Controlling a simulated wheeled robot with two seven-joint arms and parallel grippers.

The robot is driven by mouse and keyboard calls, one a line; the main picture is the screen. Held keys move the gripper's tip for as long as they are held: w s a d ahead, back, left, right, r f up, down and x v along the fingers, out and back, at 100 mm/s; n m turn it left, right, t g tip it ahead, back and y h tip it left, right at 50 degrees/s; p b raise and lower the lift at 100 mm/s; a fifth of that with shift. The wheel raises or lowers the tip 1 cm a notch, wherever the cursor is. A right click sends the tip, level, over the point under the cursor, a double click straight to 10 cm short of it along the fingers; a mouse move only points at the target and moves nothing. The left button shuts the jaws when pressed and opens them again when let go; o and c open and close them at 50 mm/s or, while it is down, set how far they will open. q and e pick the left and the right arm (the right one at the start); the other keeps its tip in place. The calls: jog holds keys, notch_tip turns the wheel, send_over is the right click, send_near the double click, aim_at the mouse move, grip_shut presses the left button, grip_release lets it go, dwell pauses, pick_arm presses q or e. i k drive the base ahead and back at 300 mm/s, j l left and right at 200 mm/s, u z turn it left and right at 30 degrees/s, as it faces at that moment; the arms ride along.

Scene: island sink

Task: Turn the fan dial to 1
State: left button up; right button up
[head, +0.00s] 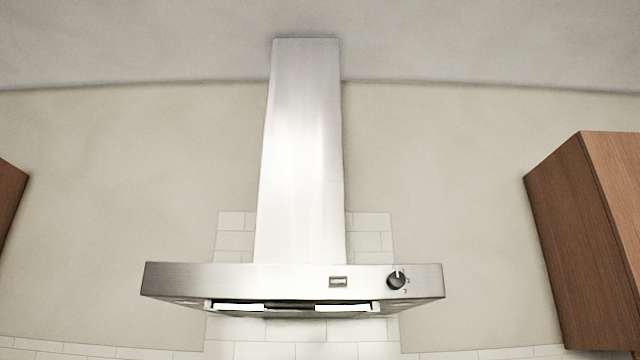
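The fan dial (396,281) is a small round black knob on the right part of the range hood's front panel. A light pointer mark on it points roughly straight up. Small dark numerals stand around its right side; a 2 and a 3 seem to show, but they are tiny. The steel range hood (210,279) hangs on the wall with its tall chimney above. Neither of my grippers is in the head view, and nothing touches the dial.
A small rectangular label or switch (338,282) sits left of the dial. A wooden wall cabinet (570,235) hangs at the right, and part of another (10,205) shows at the left edge. White tiles (300,350) line the wall below the hood. The space around the hood front looks clear.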

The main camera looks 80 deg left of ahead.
aim_at(396, 280)
jog(key=u, duration=2.9)
